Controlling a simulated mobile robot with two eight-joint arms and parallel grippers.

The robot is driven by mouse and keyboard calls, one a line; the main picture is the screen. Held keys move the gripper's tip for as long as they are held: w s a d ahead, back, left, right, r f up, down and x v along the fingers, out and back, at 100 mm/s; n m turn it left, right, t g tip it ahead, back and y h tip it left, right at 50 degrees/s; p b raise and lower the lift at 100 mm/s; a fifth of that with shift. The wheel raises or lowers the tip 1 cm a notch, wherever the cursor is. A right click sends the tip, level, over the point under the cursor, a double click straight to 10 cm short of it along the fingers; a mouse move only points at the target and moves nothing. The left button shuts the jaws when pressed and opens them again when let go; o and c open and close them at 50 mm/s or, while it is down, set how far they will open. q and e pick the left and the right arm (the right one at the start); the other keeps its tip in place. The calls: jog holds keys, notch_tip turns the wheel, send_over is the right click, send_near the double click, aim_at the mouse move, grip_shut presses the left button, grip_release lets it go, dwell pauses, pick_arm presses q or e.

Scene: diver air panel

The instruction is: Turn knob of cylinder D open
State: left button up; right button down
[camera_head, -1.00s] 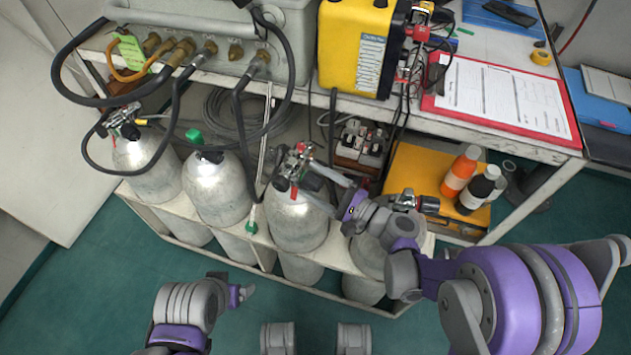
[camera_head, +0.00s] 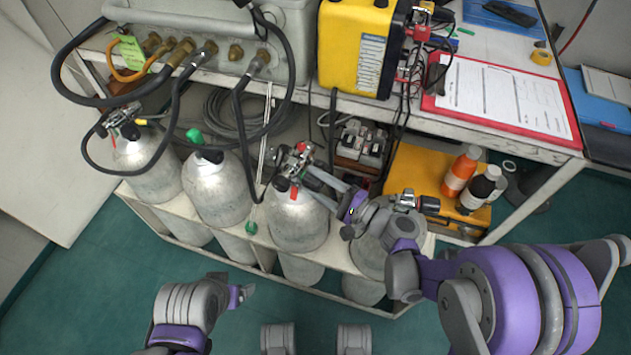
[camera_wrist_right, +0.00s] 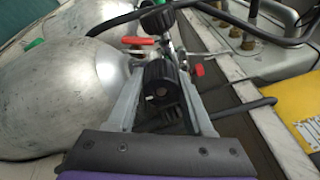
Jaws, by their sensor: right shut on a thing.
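Several grey cylinders stand in a row in a white rack; no letters are readable, so I cannot tell which is D by label. My right gripper (camera_head: 318,186) is at the valve (camera_head: 296,163) of the third cylinder from the left (camera_head: 297,222). In the right wrist view, its two grey fingers (camera_wrist_right: 160,95) stand on either side of a black ribbed knob (camera_wrist_right: 158,78) and are shut on it. The knob is mostly hidden in the head view. My left gripper (camera_head: 243,294) hangs low at the front, away from the cylinders; its jaws are unclear.
A red lever (camera_wrist_right: 137,41) and a black hose run close to the valve. The cart shelf above holds a yellow box (camera_head: 352,50) and a red clipboard (camera_head: 505,98). Bottles (camera_head: 461,171) stand right of my right gripper. The green floor in front is clear.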

jog(key=shift+c, duration=1.4)
grip_release()
jog(key=p+v, duration=0.1)
jog(key=v, duration=0.9)
jog(key=shift+s+d, duration=0.25)
jog(key=shift+d, duration=0.1)
